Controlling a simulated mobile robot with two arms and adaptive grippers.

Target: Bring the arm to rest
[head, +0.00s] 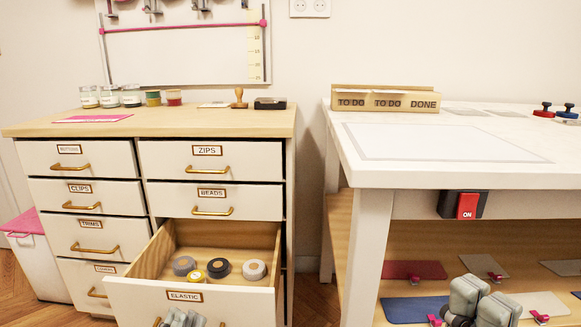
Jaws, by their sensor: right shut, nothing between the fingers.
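My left gripper (181,318) shows at the bottom edge, in front of the open drawer labelled ELASTIC (230,306). It overlaps the brass handle of that drawer, and whether it touches or holds the handle I cannot tell. Most of it is cut off by the frame. My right gripper (482,301) is at the lower right, in front of the lower shelf of the white table. It is shut and empty, and its lower part is cut off.
The pulled-out drawer holds several rolls (221,268). The other drawers of the cabinet (212,168) are shut. The white table (360,180) stands to the right, with a red ON switch (467,205) under its top. Several coloured mats (415,270) lie on its lower shelf.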

